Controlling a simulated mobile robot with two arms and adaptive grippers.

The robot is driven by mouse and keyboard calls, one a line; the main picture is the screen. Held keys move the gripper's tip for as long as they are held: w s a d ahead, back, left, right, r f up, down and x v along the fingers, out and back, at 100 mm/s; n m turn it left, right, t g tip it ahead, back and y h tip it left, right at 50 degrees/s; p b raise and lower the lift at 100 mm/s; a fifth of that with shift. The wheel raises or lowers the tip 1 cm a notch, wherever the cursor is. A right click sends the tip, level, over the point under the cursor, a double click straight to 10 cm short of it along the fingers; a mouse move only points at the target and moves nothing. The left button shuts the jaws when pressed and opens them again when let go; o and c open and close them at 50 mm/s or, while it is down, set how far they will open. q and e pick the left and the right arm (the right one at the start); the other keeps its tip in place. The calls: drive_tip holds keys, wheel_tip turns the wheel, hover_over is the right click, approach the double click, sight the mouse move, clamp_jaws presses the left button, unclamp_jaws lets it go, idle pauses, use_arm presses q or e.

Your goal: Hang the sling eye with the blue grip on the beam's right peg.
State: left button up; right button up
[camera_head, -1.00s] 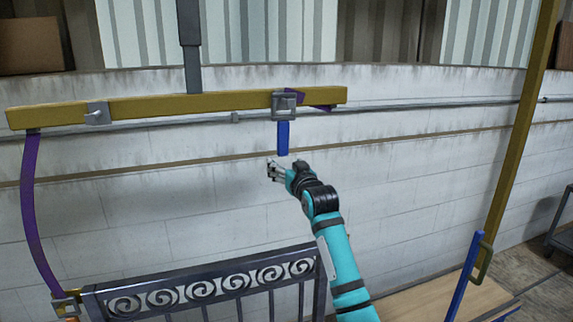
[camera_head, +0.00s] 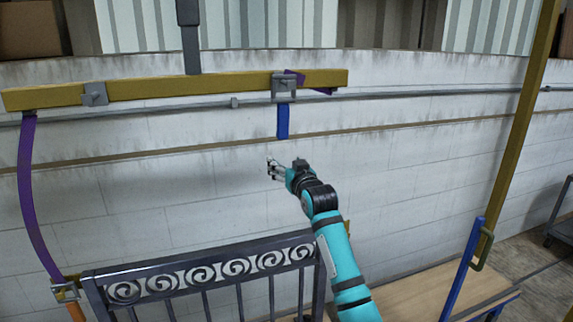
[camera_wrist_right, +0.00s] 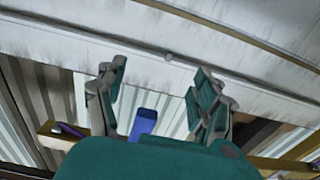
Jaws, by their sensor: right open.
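The yellow beam (camera_head: 190,91) hangs across the upper left in the head view. At its right peg, the grey square sling eye (camera_head: 284,87) appears to hang around the peg, with its blue grip (camera_head: 283,121) pointing straight down below the beam. The peg itself is hard to make out inside the eye. My right gripper (camera_head: 271,168) is open and empty below the blue grip, with a clear gap between them. In the right wrist view the open fingers (camera_wrist_right: 160,95) stand to either side of the blue grip (camera_wrist_right: 145,122), which is beyond them. My left gripper is not in view.
The left peg plate (camera_head: 95,93) is bare. A yellow post (camera_head: 512,140) and a blue bar (camera_head: 462,270) stand at right. The pale wall is behind.

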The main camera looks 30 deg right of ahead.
drive_tip(key=p+v, duration=0.4)
drive_tip(key=v, duration=0.7)
idle(0.3)
drive_tip(key=shift+a+f, duration=0.1)
idle(1.3)
